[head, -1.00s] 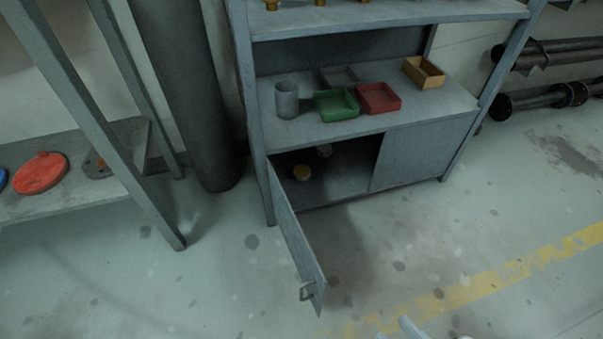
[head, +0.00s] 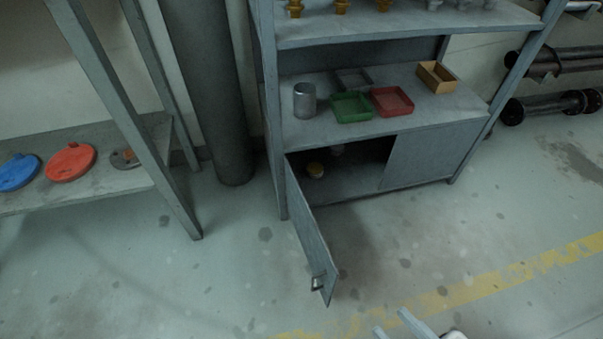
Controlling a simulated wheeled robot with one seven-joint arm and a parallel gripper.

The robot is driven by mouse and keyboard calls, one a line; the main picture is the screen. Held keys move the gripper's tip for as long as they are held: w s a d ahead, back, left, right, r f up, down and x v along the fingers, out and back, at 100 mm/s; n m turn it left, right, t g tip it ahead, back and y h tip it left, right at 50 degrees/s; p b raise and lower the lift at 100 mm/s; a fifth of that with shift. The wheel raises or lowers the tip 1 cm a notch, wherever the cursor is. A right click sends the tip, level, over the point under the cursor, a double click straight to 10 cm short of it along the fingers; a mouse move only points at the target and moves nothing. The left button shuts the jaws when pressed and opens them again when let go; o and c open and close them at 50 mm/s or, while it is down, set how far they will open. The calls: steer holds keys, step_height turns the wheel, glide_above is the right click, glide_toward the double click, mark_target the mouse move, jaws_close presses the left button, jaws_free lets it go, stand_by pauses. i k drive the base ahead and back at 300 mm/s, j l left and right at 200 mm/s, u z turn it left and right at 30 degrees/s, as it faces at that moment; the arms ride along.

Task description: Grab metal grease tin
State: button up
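A grey metal cylinder (head: 304,101) stands upright on the shelf above.
The cabinet door (head: 311,235) stands open toward me, on the left side of the opening. Green (head: 351,107) and red (head: 391,101) trays and a yellow bin (head: 437,77) are on the shelf. A table (head: 60,193) stands at left. The floor before the cabinet is clear.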

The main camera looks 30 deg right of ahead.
mark_target(314, 170)
steer(key=i+l+u, duration=0.1)
steer(key=l+u, duration=0.2)
steer(key=u, duration=0.2)
steer(key=i+l+u, duration=0.1)
steer(key=l+u, duration=0.2)
steer(key=u, duration=0.15)
steer(key=l+u, duration=0.2)
steer(key=l, duration=0.95)
steer(key=l+u, duration=0.2)
steer(key=l, duration=1)
